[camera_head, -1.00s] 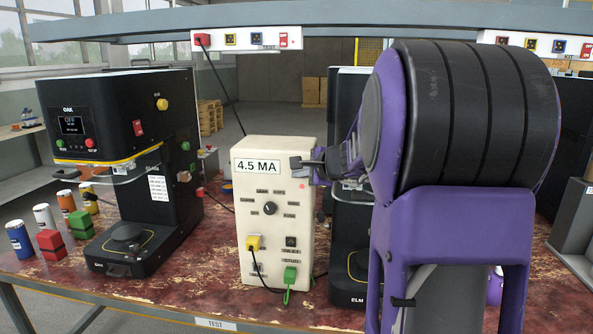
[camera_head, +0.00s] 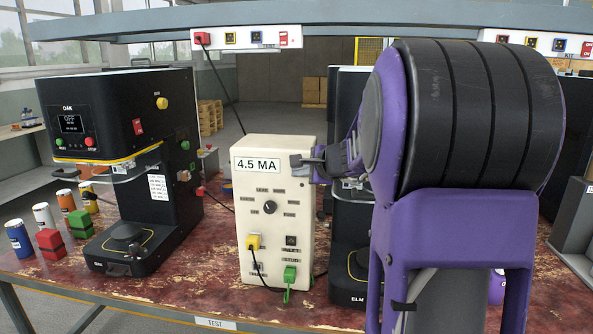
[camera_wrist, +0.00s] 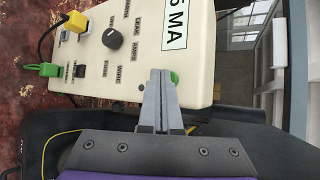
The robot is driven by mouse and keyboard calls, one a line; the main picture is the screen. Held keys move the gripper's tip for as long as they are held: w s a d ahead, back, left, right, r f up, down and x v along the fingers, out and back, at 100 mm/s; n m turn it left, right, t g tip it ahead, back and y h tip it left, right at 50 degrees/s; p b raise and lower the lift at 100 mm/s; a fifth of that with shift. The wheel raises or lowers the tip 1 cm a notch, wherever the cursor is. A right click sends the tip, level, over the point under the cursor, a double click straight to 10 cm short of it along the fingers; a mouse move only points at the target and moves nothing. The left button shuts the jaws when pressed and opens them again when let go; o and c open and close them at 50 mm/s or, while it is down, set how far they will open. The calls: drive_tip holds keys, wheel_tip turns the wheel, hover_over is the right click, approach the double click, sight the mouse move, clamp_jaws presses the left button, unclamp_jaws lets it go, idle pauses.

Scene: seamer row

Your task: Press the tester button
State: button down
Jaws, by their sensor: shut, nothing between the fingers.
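The tester is a cream box (camera_head: 256,225) labelled 4.5 MA, upright on the bench, with a dark knob and yellow and green plugs on its front. My gripper (camera_head: 298,161) is at the upper right of that front. In the wrist view the shut, empty fingers (camera_wrist: 160,73) point at the tester's face (camera_wrist: 140,70). A green round part, likely the button (camera_wrist: 175,78), shows just right of the fingertips and is partly hidden by them. In the head view the fingers cover that spot. I cannot tell whether they touch it.
A black OAK machine (camera_head: 100,115) stands left of the tester. A black ELM machine (camera_head: 346,262) stands close on its right, partly behind my arm. Several cans and red and green blocks are at the left. A cable hangs behind the tester from the power strip (camera_head: 270,39).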

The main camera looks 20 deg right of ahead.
drive_tip(key=shift+s+a, duration=0.3)
drive_tip(key=shift+s, duration=0.1)
drive_tip(key=shift+s, duration=0.1)
drive_tip(key=shift+s+a+b, duration=0.55)
drive_tip(key=shift+s+a, duration=0.15)
drive_tip(key=shift+s, duration=0.3)
drive_tip(key=shift+s+a+b, duration=0.5)
drive_tip(key=shift+s+a, duration=0.2)
drive_tip(key=shift+s, duration=0.3)
